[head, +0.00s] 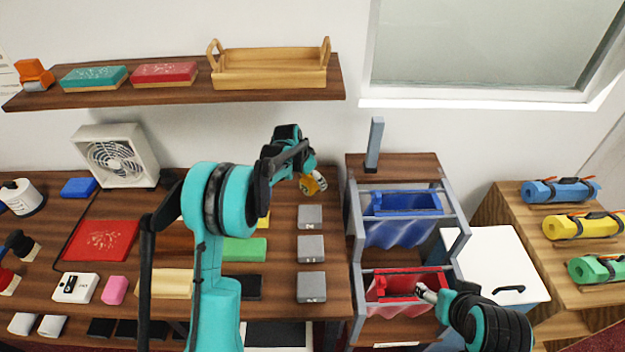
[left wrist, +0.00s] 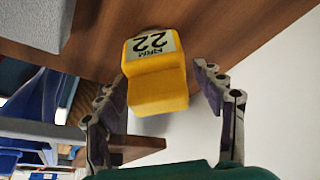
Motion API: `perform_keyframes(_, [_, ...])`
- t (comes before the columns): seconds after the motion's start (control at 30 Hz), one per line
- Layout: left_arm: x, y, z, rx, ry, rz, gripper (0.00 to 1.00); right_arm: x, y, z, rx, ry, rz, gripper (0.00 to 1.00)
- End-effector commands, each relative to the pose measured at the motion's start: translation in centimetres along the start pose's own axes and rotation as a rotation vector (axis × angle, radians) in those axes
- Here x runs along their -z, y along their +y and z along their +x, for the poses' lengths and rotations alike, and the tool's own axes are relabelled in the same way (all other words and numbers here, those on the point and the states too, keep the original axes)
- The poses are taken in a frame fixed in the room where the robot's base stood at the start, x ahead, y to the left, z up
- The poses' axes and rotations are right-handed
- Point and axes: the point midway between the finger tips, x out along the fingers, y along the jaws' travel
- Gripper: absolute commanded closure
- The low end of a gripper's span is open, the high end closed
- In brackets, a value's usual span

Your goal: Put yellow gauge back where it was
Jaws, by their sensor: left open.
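The yellow gauge (left wrist: 158,85) is a small stepped yellow block with a white label reading "22" in the left wrist view. It rests on the wooden counter, between the two spread fingers of my left gripper (left wrist: 160,78). The fingers stand apart from its sides. In the head view, the yellow gauge (head: 308,186) shows at the counter's back right, partly hidden by my left gripper (head: 312,178). My right gripper (head: 424,291) is over the red bin (head: 405,282); its finger opening is too small to judge.
Grey numbered blocks (head: 311,250) line the counter's right side. A green block (head: 244,249) and a partly hidden yellow piece (head: 263,221) lie left of them. A blue bin (head: 405,204) stands right of the counter. A fan (head: 115,157) stands at the back left.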

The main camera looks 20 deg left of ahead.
Motion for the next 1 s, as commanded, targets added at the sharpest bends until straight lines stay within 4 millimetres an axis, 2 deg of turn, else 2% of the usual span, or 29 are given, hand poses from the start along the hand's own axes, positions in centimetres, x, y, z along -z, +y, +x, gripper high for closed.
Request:
perform_keyframes(0.2, [0.1, 0.0, -4.2, 0.0, 0.0, -0.001, 0.32, 0.9, 0.0, -1.3, 0.0, 0.0, 0.0, 0.32])
perform_keyframes(0.4, [0.0, 0.0, -6.7, 0.0, 0.0, -0.002, 0.32, 1.3, 0.0, -1.8, 0.0, 0.0, 0.0, 0.32])
perform_keyframes(1.0, [0.0, 0.0, -7.1, 0.0, 0.0, -0.001, 0.32, 1.3, 0.0, -1.8, 0.0, 0.0, 0.0, 0.32])
